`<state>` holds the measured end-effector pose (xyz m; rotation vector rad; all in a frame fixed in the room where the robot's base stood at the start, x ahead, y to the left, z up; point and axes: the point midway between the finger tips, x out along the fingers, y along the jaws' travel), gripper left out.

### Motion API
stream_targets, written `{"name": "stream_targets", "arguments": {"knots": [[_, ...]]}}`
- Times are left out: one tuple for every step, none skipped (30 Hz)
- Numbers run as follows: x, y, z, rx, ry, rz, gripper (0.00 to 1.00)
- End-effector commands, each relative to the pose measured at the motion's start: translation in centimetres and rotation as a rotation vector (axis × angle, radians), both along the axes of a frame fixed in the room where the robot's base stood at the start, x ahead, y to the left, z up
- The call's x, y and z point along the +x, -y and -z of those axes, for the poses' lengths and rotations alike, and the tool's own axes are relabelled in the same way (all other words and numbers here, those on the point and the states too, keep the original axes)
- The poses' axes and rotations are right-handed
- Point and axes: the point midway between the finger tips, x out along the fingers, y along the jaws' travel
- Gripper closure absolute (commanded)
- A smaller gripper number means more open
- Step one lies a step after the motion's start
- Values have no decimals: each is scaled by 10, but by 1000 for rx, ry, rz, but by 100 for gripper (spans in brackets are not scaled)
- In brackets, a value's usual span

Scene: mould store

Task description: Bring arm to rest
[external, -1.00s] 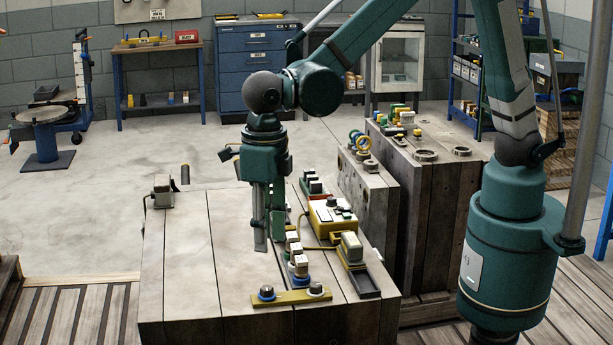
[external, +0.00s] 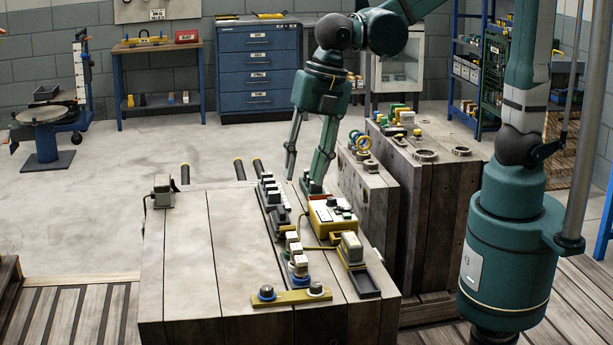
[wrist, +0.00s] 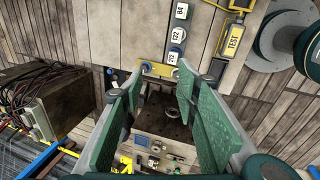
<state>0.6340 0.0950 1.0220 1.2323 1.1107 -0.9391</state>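My gripper (external: 303,183) is in the external view above the far part of the wooden table (external: 185,260). It is tilted, with its two fingers pointing down and spread apart. One finger ends near the red and green blocks; I cannot tell whether it touches them. In the wrist view my gripper (wrist: 163,85) shows two green-padded fingers wide apart, with nothing held between them. My arm reaches up and out of the top of the external picture.
On the table are a yellow control box (external: 331,217), a row of dark and white blocks (external: 273,203), a yellow strip with knobs (external: 291,297) and a grey device (external: 162,191). A second wooden stand (external: 440,195) is at right. The table's left half is mostly clear.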

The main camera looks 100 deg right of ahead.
Motion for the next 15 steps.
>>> {"name": "stream_targets", "arguments": {"knots": [[-8, 5, -4, 12, 9, 48, 68], [-12, 7, -6, 19, 15, 77, 68], [-17, 10, -9, 30, 24, 118, 68], [-20, 12, -11, 39, 29, 147, 68], [-24, 14, -13, 46, 35, 177, 68], [-29, 17, -16, 58, 44, 218, 68], [-33, 19, -18, 67, 50, 247, 68], [-36, 22, -19, 76, 56, 277, 68], [-42, 25, -21, 88, 63, 318, 68], [-45, 27, -23, 98, 69, 347, 68], [-49, 29, -25, 108, 75, 377, 68], [-54, 32, -27, 121, 83, 417, 68], [-57, 34, -28, 130, 88, 446, 68], [-62, 36, -29, 141, 94, 475, 68], [-66, 38, -31, 156, 102, 515, 68]]}}
